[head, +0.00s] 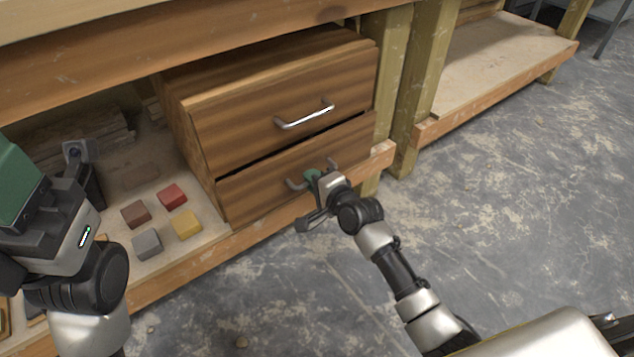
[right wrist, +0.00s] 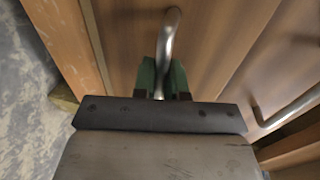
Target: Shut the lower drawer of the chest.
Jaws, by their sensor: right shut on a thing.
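The wooden chest (head: 187,125) stands on the bench's low shelf with two drawers in its front. The lower drawer (head: 250,195) looks close to flush with the upper drawer (head: 240,125), with a dark gap between them; I cannot tell exactly how far it stands out. My right gripper (head: 312,180) is shut on the lower drawer's metal handle (head: 293,186). In the right wrist view its green fingers (right wrist: 161,78) sit on either side of the handle bar (right wrist: 170,40). My left gripper (head: 20,185) is partly in view at the left edge, and its fingertips are cut off.
Several coloured blocks, including a red one (head: 172,196) and a yellow one (head: 187,225), lie on the shelf left of the chest. The upper drawer's handle (head: 305,115) is free. A wooden post (head: 415,90) stands right of the chest. The concrete floor (head: 510,190) in front is clear.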

